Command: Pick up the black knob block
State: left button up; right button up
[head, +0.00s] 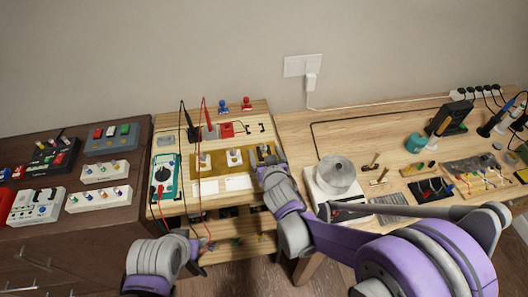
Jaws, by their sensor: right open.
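A tan board (219,164) on the middle table bears a row of small blocks with knobs. The left block (204,162) and the middle block (235,157) look whitish. The right block (265,150) looks darker; the knob colours are too small to tell, so I cannot say for sure which is the black knob block. My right gripper (268,167) is open over the right end of the board, just in front of the right block, and partly covers the area there. My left gripper (197,254) is low, in front of the table's edge, its jaws unclear.
A teal multimeter (164,180) with red and black leads stands left of the board. A white device with a round spool (335,174) stands close to my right arm.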

jog(key=shift+x, duration=0.9)
jog(key=shift+c, duration=0.2)
grip_shut()
